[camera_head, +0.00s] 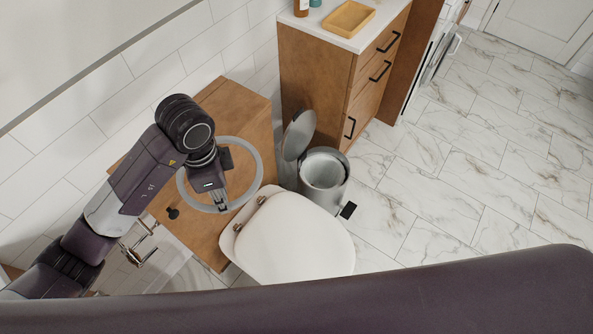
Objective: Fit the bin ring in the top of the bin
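The bin ring (261,172) is a thin, pale grey hoop above the wooden box behind the toilet. My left gripper (220,202) points down and is shut on the near side of the ring. The ring is held up, to the left of the bin and apart from it. The bin (330,193) is a round grey metal pedal bin on the floor. Its lid (298,134) stands open, tilted up on the left side, and the pale inside shows. My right gripper is not in view.
The toilet with its white lid (295,245) down stands just in front of the bin. The bin's dark pedal (348,210) sticks out to the right. A wooden cabinet (312,75) stands behind, with a tray (348,18) on top. Marble floor (450,180) is clear to the right.

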